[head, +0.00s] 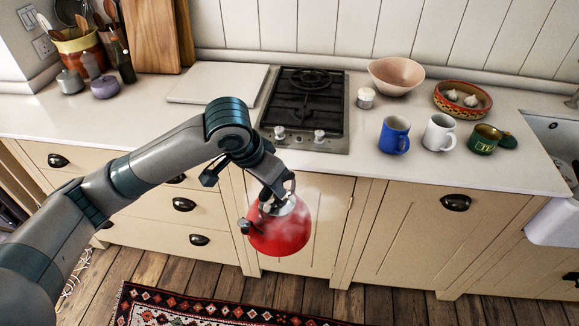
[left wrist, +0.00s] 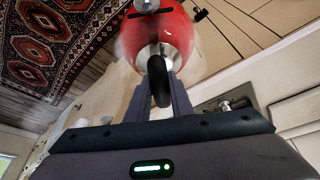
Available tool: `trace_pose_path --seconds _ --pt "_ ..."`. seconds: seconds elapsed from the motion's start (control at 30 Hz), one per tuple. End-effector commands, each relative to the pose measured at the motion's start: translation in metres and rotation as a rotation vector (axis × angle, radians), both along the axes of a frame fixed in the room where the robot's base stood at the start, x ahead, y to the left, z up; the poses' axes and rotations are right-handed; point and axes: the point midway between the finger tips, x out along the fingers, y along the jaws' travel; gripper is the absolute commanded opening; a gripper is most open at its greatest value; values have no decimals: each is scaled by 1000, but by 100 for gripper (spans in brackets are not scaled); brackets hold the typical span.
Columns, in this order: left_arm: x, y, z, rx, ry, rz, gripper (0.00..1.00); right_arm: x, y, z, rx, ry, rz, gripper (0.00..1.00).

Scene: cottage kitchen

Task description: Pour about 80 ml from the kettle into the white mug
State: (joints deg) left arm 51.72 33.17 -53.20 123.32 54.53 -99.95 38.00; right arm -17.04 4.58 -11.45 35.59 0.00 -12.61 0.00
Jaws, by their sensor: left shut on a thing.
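The red kettle (head: 281,229) hangs in front of the cabinet doors, below the counter edge. Pale steam shows around it. My left gripper (head: 275,197) is shut on the kettle's handle at its top. In the left wrist view the gripper's fingers (left wrist: 160,100) close on the dark handle, with the red kettle body (left wrist: 160,42) beyond them. The white mug (head: 438,132) stands upright on the counter to the right of the hob, between the blue mug (head: 395,135) and a green mug (head: 484,139). The kettle is apart from the mug, to its left and lower. My right gripper is not in view.
A gas hob (head: 305,105) is set in the counter (head: 360,160). Behind the mugs stand a small lidded jar (head: 365,98), a pink bowl (head: 396,75) and a patterned dish (head: 462,99) with garlic. A sink (head: 553,135) is at the right. A rug (head: 200,308) lies below.

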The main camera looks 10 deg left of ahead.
Motion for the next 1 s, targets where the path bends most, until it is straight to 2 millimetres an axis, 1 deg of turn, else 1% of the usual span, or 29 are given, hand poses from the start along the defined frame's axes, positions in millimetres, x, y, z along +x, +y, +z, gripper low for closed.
trace_pose_path --seconds 0.1,0.3,0.5,0.7,1.0 --pt "-6 17 -21 -1 -2 115 0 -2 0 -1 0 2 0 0" --pt "-19 46 -54 2 -5 305 0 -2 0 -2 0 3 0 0" --pt "-31 70 -77 2 -14 458 0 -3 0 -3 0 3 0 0" --pt "-39 83 -89 1 -21 542 0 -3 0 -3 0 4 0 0" --pt "-40 86 -91 1 -25 565 0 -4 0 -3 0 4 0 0"
